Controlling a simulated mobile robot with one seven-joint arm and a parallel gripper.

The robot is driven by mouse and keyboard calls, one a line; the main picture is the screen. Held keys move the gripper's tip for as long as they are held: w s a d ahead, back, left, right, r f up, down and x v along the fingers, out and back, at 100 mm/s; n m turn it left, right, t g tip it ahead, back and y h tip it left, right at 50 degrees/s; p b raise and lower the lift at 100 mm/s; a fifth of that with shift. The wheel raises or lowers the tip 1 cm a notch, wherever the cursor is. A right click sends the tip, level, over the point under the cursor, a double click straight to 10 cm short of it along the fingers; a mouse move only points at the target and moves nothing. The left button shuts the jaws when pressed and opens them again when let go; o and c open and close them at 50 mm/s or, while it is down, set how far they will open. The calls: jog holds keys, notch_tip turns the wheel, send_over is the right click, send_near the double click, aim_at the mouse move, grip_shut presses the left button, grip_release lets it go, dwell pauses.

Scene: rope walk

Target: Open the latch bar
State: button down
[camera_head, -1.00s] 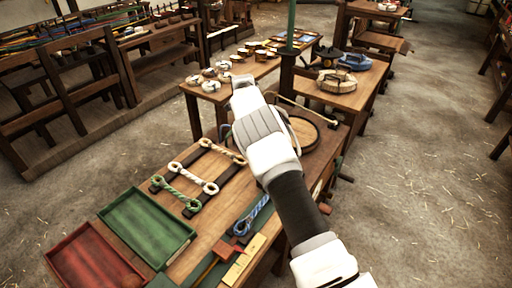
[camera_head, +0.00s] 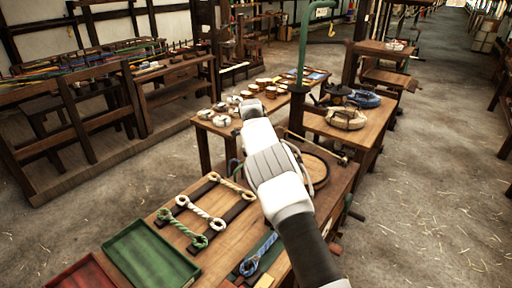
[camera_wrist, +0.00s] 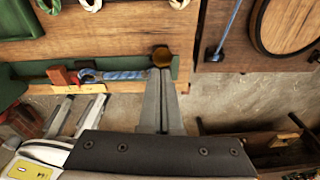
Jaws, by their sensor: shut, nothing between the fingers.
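My gripper (camera_wrist: 162,110) is in the wrist view, its two fingers together and empty. Nothing is clearly recognisable as the latch bar. In the head view my white wrist hides the fingers and the knob. The round board (camera_head: 314,168) shows right of my wrist there.
On the bench lie rope pieces with looped ends (camera_head: 200,215), a green tray (camera_head: 150,252) and a red tray (camera_head: 82,275). A blue-and-white rope (camera_wrist: 115,75) lies left of my fingers. A green post (camera_head: 303,45) rises behind my arm.

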notch_tip(320, 180, up, 14)
jog(key=a+p, duration=0.1)
jog(key=p, duration=0.5)
jog(key=shift+w+a+f, duration=0.15)
jog(key=shift+w, duration=0.15)
